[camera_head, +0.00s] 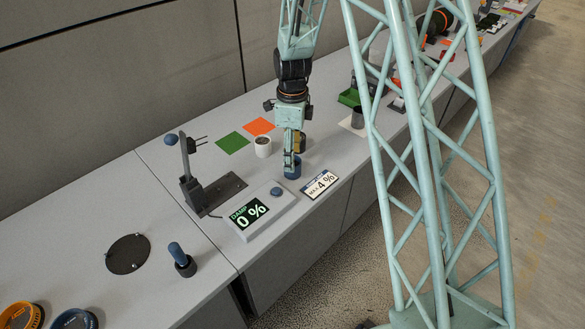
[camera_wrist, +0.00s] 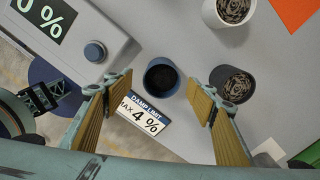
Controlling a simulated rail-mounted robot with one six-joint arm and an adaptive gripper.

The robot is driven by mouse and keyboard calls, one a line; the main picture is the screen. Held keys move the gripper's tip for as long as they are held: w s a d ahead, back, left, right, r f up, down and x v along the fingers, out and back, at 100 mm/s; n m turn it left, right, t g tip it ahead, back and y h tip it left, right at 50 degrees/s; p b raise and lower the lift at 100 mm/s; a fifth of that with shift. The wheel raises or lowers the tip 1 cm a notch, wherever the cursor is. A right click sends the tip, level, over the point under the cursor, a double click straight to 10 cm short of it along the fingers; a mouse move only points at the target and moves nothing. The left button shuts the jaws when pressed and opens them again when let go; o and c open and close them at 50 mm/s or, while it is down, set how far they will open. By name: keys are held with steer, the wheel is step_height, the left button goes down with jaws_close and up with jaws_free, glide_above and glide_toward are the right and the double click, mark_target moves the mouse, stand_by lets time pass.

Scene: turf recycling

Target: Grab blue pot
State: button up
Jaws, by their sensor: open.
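The blue pot (camera_head: 293,171) stands upright on the grey bench, just right of the damp meter. In the wrist view the blue pot (camera_wrist: 150,88) shows its round rim and dark inside between my spread fingers. My gripper (camera_head: 294,156) points down right over the pot and partly hides it in the head view. In the wrist view my gripper (camera_wrist: 158,84) is open, with one finger on each side of the pot and space beside both. I cannot tell how far the fingertips are above the rim.
The damp meter (camera_head: 252,224) reads 0 %. A "max 4 %" sign (camera_head: 320,184) lies at the bench edge. Green (camera_head: 232,143) and orange (camera_head: 258,127) squares lie behind.

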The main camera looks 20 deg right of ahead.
steer(key=shift+w+f+b, duration=0.15)
steer(key=shift+f+b, duration=0.3)
steer(key=shift+f, duration=2.15)
steer(key=shift+c, duration=0.2)
steer(key=c, duration=1)
steer(key=shift+o, duration=0.2)
steer(key=shift+r, duration=0.15)
steer(key=shift+r+p, duration=0.75)
steer(key=shift+r, duration=4.15)
